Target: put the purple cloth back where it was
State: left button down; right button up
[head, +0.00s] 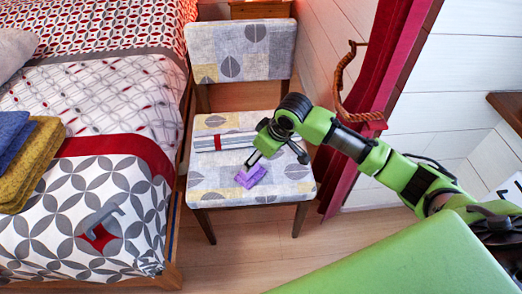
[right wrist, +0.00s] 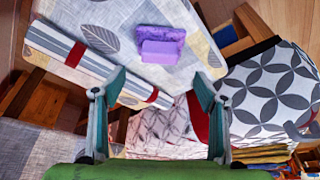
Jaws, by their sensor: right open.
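The purple cloth (head: 250,177) lies folded on the patterned seat of the chair (head: 215,195), near the seat's front middle. It also shows in the right wrist view (right wrist: 162,45), as a small block with a raised fold. My right gripper (head: 277,157) is open and empty above the seat, close to the cloth. In the right wrist view its two fingers (right wrist: 160,88) are spread wide, and the cloth lies beyond their tips, not between them. My left gripper is in neither view.
A rolled striped cloth with a red band (head: 224,142) lies on the seat behind the purple cloth. A red curtain (head: 375,80) hangs right.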

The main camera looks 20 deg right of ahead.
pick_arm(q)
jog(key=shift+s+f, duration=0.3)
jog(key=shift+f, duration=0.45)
pick_arm(e)
jog(key=shift+v, duration=0.9)
